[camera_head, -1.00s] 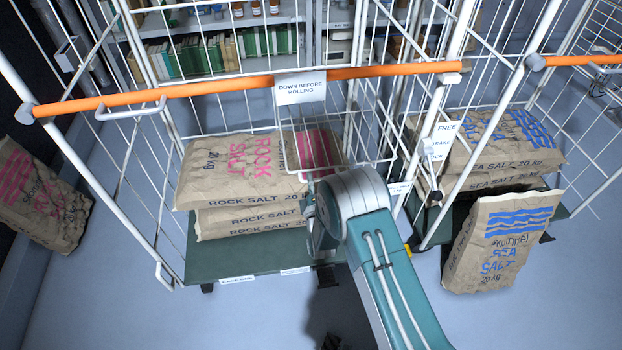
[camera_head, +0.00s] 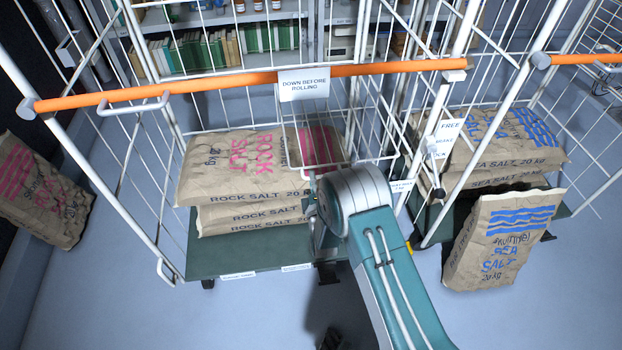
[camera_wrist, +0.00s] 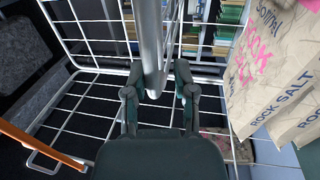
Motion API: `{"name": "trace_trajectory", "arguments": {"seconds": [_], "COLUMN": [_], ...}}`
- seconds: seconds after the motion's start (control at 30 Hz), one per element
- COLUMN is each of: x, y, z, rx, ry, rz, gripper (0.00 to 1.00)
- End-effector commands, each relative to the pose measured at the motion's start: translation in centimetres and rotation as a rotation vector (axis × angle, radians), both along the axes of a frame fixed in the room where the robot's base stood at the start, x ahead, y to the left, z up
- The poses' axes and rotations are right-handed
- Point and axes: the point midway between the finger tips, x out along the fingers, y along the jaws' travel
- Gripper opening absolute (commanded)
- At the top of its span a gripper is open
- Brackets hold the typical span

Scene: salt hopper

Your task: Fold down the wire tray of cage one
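Cage one is the wire cage with the orange bar (camera_head: 220,84) across its front and a "DOWN BEFORE ROLLING" sign (camera_head: 303,84). A small wire tray (camera_head: 376,160) shows below the sign, in front of the salt sacks; my arm hides part of its lower area. In the head view my wrist covers my gripper. In the wrist view my gripper (camera_wrist: 159,68) has its two fingers apart. A thick pale metal bar (camera_wrist: 150,35) shows between them, with gaps on both sides. I cannot tell whether a finger touches it. White wire mesh (camera_wrist: 95,95) lies behind the fingers.
Rock salt sacks (camera_head: 235,170) lie on the cage's green base (camera_head: 225,262). A second cage to the right holds sea salt sacks (camera_head: 515,140). One sea salt sack (camera_head: 500,240) leans at its front. Another sack (camera_head: 40,190) stands left.

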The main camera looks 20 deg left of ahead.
Motion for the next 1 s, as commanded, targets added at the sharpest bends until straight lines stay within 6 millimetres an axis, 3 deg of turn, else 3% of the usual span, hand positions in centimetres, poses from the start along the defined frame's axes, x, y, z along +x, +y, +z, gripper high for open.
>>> {"name": "trace_trajectory", "arguments": {"seconds": [0.6, 1.0], "x": [-8.9, -9.7], "y": [-5.8, -6.3], "z": [-2.3, -2.4], "rx": [-0.004, -0.003], "ry": [0.006, 0.002], "rz": [0.003, 0.002], "gripper": [0.31, 0.31]}}
